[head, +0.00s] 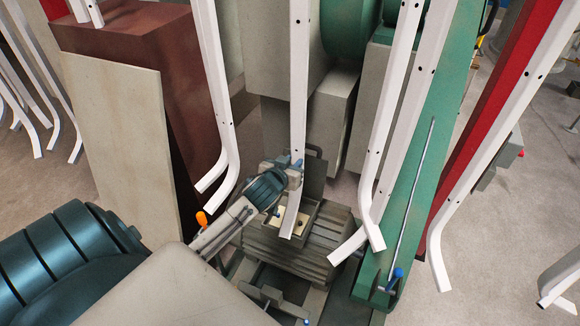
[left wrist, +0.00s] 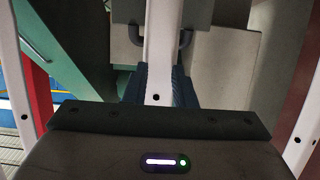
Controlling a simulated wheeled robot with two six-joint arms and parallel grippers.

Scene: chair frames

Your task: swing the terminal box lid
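The terminal box (head: 265,223) is a grey box with a pale inside, open at the top, on a ribbed grey motor housing (head: 290,248). Its lid (head: 316,178) looks like a grey plate standing steeply at the box's back edge, with a dark handle along its top. In the left wrist view the dark handle (left wrist: 186,40) shows on both sides of a white post. My left gripper (head: 295,167) is at the lid's left side, behind a white chair leg. Its fingertips are hidden, so I cannot tell whether it touches the lid. My right gripper is not in view.
White bent chair legs hang close around the box; one chair leg (head: 299,90) crosses in front of it. A green beam (head: 423,170) stands to the right. A beige panel (head: 122,150) leans against a brown block (head: 135,30) at left. Open floor (head: 510,220) lies right.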

